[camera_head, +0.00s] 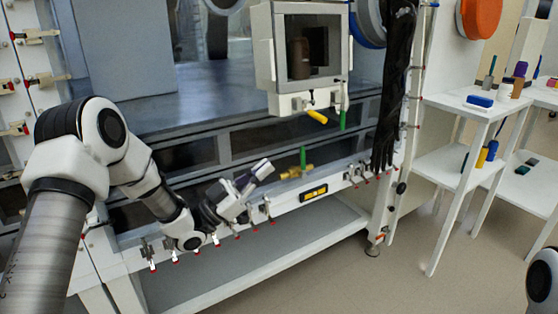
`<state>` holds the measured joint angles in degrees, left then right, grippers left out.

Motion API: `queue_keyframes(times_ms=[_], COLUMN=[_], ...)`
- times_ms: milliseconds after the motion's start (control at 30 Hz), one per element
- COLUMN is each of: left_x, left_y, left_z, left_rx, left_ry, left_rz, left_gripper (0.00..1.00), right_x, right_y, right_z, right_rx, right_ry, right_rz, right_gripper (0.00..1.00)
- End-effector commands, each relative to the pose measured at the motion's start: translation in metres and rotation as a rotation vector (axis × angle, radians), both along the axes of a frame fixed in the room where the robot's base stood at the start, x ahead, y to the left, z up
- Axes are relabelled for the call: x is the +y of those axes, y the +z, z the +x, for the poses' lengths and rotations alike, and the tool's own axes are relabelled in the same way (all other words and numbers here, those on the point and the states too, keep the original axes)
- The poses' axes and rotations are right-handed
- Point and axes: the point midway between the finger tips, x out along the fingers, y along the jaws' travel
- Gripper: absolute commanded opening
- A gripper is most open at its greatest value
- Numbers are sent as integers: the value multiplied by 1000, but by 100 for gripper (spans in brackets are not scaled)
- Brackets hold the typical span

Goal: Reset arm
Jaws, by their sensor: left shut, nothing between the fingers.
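My left arm comes in from the left and reaches down across the front of the glovebox (195,115). My left gripper (266,170) is shut and empty. It is in front of the lower front edge of the glovebox, left of a brass fitting with a green handle (303,160). I cannot tell whether it touches the frame behind it. My right gripper is not in view; only a white and black piece of my right arm shows at the lower right edge.
A white antechamber box (262,45) with a window juts out above. A long black glove (392,90) hangs right of it. Red-tipped clamps line the glovebox's lower edge. A white shelf (455,103) with small items stands at right. The floor (400,285) between is clear.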

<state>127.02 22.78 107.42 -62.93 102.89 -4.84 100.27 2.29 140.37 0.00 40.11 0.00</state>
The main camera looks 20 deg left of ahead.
Motion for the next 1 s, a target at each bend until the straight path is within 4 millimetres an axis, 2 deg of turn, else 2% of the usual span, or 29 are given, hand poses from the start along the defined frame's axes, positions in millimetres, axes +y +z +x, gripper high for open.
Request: queue_keyframes(times_ms=[133,167,233,267,367,400,467,500,567,600,700,800,900,1000], left_x=[0,-1,-9,-16,-45,-54,-65,-68,-71,-70,-60,-44,-27,-8], left_y=[-4,-9,-31,-46,-114,-148,-201,-235,-284,-315,-377,-416,-435,-442], left_z=[0,0,0,-2,-15,-22,-35,-47,-71,-90,-145,-202,-253,-302], left_rx=[6,16,57,85,262,366,542,661,844,965,1250,1494,1701,1896], left_ry=[0,-2,-17,-30,-43,-21,24,60,115,153,247,339,430,528], left_rz=[0,1,12,19,33,50,89,121,178,219,317,405,472,520], left_gripper=[0,0,0,0,0,0,0,0,0,0,0,0,0,0], right_x=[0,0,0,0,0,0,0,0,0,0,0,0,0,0], right_y=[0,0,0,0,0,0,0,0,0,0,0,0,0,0], right_z=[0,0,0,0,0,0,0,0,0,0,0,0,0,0], right_rx=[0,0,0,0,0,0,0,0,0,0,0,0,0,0], right_ry=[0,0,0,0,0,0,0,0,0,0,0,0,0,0], right_rz=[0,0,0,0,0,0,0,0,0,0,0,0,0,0], right_gripper=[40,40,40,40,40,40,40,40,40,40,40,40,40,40])
